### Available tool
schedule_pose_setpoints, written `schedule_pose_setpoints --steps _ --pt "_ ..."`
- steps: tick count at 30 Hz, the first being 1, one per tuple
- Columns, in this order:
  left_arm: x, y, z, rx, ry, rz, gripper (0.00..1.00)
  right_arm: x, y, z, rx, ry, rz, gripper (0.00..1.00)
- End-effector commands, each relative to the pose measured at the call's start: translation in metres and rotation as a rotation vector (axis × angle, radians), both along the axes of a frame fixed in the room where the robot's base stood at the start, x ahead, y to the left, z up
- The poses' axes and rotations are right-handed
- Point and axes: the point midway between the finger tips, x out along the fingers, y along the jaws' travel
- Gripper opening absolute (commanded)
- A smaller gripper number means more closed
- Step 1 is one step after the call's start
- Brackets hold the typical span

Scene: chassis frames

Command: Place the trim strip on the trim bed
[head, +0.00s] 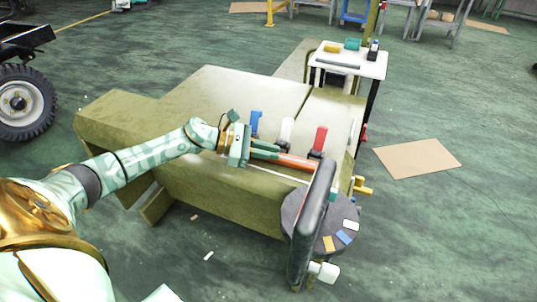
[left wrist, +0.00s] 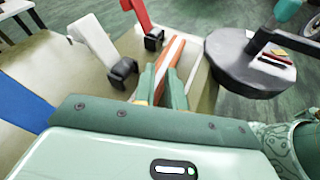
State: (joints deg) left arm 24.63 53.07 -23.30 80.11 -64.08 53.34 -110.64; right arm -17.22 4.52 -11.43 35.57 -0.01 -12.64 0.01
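The trim strip (head: 298,162) is a narrow orange-red bar above the front edge of the olive chassis block. My left gripper (head: 265,152) is at its left end, with the green fingers shut on it. In the left wrist view the strip (left wrist: 172,52) shows orange with a pale stripe and runs away from between the fingers (left wrist: 162,85). I cannot clearly pick out the trim bed; a thin pale line runs along the block edge below the strip. My right gripper is not in view.
Blue (head: 256,122), white (head: 287,130) and red (head: 320,138) upright levers stand behind the strip. A dark round stand (head: 338,232) with coloured tags and an upright black panel (head: 312,222) are at the right. A white side table (head: 375,66) stands behind.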

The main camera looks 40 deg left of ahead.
Motion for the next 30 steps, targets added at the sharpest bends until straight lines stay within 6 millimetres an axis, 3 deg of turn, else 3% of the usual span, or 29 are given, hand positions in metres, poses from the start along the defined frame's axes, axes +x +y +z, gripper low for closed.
schedule_pose_setpoints --steps 1,3,4,14,30 --pt "-0.007 -0.003 -0.017 0.012 0.028 -0.008 0.37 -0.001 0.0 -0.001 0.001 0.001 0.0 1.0" --pt "-0.007 -0.003 -0.017 0.011 0.029 -0.008 0.56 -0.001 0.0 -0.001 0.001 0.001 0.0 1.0" --pt "-0.007 -0.003 -0.017 0.01 0.029 -0.008 0.58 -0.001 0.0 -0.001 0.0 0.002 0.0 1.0" --pt "-0.008 0.002 -0.009 0.007 0.021 -0.006 0.58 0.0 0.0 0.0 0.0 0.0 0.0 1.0" --pt "-0.068 0.081 0.027 0.006 0.018 -0.005 0.58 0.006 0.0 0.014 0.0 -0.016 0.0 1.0"
